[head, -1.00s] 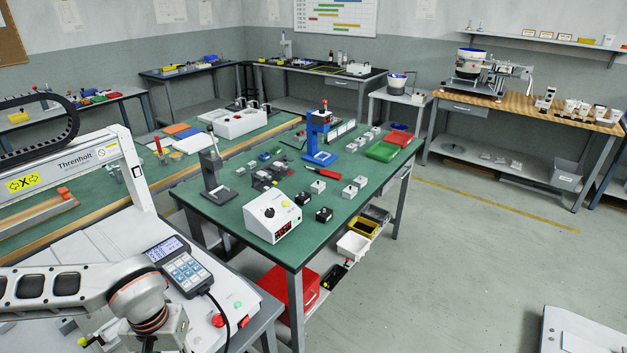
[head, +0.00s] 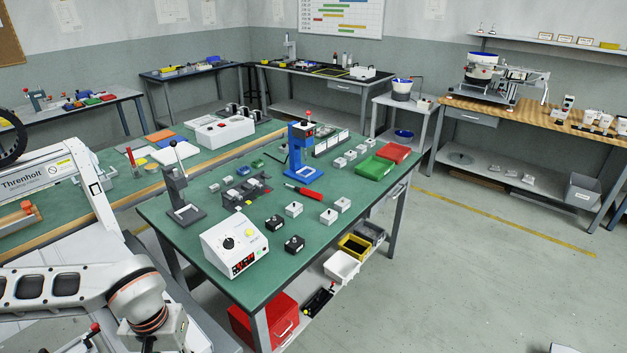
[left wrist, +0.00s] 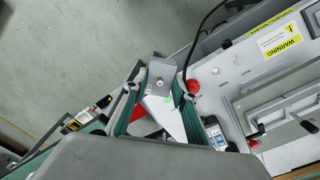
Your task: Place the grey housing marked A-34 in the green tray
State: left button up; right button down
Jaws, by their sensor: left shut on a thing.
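In the left wrist view my left gripper (left wrist: 160,82) is shut on a grey housing (left wrist: 163,70), a small block with a brass-coloured round detail on it. No marking on it is legible, so I cannot confirm A-34. The green tray (head: 373,169) lies at the far right of the green-topped table (head: 262,279), touching or close beside a red tray (head: 397,152).
Several grey and black housings (head: 293,209) stand loose on the table. A blue press (head: 301,160), a red-handled tool (head: 303,191) and a white control box (head: 234,246) stand there too. The gantry machine (head: 50,185) is at the left. Floor at the right is clear.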

aim_at(374, 170)
jog(key=i+l, duration=0.25)
jog(key=i+l+u, duration=0.1)
jog(key=l, duration=0.35)
jog(key=i+l, duration=0.35)
jog(key=i+l+u, duration=0.1)
jog(key=l, duration=0.3)
jog(key=i+l, duration=0.3)
jog(key=i+l+u, duration=0.1)
jog(key=l, duration=0.4)
jog(key=i+l, duration=0.3)
jog(key=i+l+u, duration=0.1)
jog(key=l, duration=0.45)
jog(key=i, duration=0.1)
